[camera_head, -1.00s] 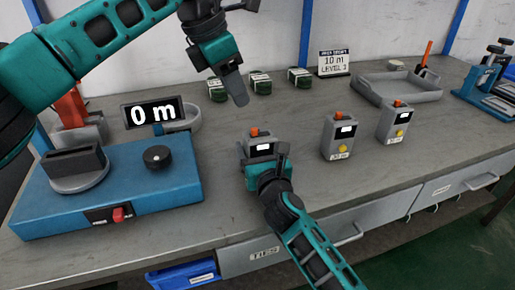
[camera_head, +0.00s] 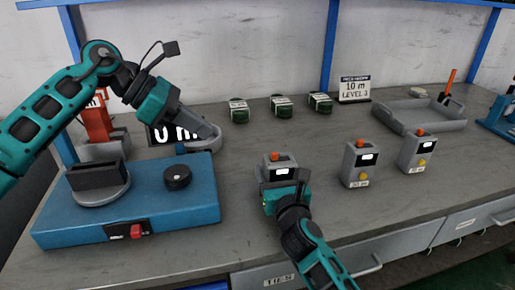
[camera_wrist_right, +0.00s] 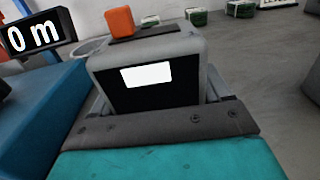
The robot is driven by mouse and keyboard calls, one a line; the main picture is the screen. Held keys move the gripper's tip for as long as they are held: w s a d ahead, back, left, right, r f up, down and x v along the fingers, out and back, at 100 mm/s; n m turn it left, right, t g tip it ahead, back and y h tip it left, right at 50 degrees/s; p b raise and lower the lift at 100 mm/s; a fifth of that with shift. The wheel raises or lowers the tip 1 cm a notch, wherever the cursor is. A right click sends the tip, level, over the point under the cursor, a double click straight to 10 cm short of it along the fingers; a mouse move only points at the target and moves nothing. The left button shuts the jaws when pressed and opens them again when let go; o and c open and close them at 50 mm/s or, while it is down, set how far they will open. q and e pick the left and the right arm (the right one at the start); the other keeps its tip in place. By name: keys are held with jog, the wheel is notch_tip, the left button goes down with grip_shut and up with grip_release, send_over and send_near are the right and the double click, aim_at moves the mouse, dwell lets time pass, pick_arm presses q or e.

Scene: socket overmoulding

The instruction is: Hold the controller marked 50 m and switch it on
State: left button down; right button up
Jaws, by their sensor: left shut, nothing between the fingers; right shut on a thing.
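The middle controller (camera_head: 360,165) and the right controller (camera_head: 418,151) have yellow buttons and labels too small to read. My left gripper (camera_head: 208,133) is shut and empty, in front of the display.
A display (camera_head: 162,136) reading 0 m, partly covered by my left gripper, stands behind a blue machine (camera_head: 190,205) with a black knob and red switch.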

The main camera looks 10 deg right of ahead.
pick_arm(q)
jog(key=shift+d+f, duration=0.1)
send_near(269, 160)
notch_tip(269, 160, down, 4)
jog(key=d, duration=0.2)
jog(key=shift+s+d+r, duration=0.1)
jog(key=shift+d+r, duration=0.05)
jog(key=shift+d, duration=0.3)
jog(key=shift+s+d+r, duration=0.1)
jog(key=shift+d+r, duration=0.05)
jog(key=shift+d, duration=0.85)
jog(key=shift+d, duration=1.45)
jog(key=shift+a, duration=0.15)
